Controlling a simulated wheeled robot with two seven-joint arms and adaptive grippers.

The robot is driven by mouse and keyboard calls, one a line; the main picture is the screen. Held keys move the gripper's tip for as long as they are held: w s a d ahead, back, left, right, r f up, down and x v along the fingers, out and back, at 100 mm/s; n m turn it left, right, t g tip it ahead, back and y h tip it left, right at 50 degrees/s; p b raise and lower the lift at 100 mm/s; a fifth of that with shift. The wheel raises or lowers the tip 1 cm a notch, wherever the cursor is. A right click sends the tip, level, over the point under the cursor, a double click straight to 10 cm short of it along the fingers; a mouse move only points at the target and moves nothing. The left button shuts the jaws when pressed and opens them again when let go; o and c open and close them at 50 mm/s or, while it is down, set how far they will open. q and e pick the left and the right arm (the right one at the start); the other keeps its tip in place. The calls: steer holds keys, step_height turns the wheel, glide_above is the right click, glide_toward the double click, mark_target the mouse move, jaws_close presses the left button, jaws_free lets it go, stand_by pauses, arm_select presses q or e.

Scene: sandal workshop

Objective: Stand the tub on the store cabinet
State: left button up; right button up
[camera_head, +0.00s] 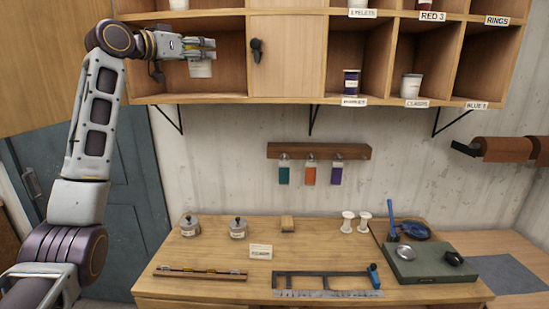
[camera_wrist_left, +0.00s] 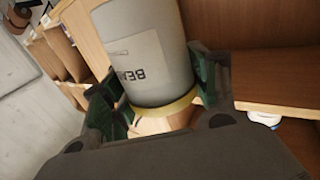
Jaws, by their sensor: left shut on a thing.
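A pale grey-white tub (camera_head: 200,70) is in my left gripper (camera_head: 207,48), at the open left compartment of the wooden store cabinet (camera_head: 230,98). The gripper's fingers are shut on it near its top. In the left wrist view the tub (camera_wrist_left: 150,50) fills the space between the green-padded fingers, with a yellowish band at one end and a label reading "BEA…", partly hidden. In the head view the tub looks upright, above the compartment floor; I cannot tell whether its base touches. My right gripper is not in view.
A door with a black knob (camera_head: 256,50) is beside the compartment. A large wooden panel (camera_head: 55,60) is at left. Labelled compartments to the right hold a purple jar (camera_head: 351,82) and a white tub (camera_head: 411,86). The workbench (camera_head: 210,262) below carries tools and small jars.

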arm_select(q)
steer(key=w+d+f+n+t+y+b, duration=0.1)
steer(key=d+f, duration=0.1)
steer(key=f, duration=2)
steer(key=w+d+f+n+t+y, duration=0.1)
steer(key=d+f+y, duration=0.1)
steer(key=f, duration=2)
steer(key=s+f+n+y, duration=0.1)
steer(key=s+f, duration=0.4)
steer(key=f, duration=0.4)
steer(key=s+f+n+y, duration=0.1)
steer(key=s+f, duration=0.4)
steer(key=f, duration=0.4)
steer(key=s+a+f+n+y, duration=0.1)
steer(key=s+a+f+y, duration=0.1)
steer(key=s+f, duration=0.4)
steer(key=s+a+f+n+t+y+b, duration=0.1)
steer(key=s+a+f+y, duration=0.1)
steer(key=s+f, duration=0.4)
steer(key=shift+s+a+n+y+b, duration=0.3)
steer(key=shift+s+a+y, duration=0.15)
steer(key=shift+s, duration=2.45)
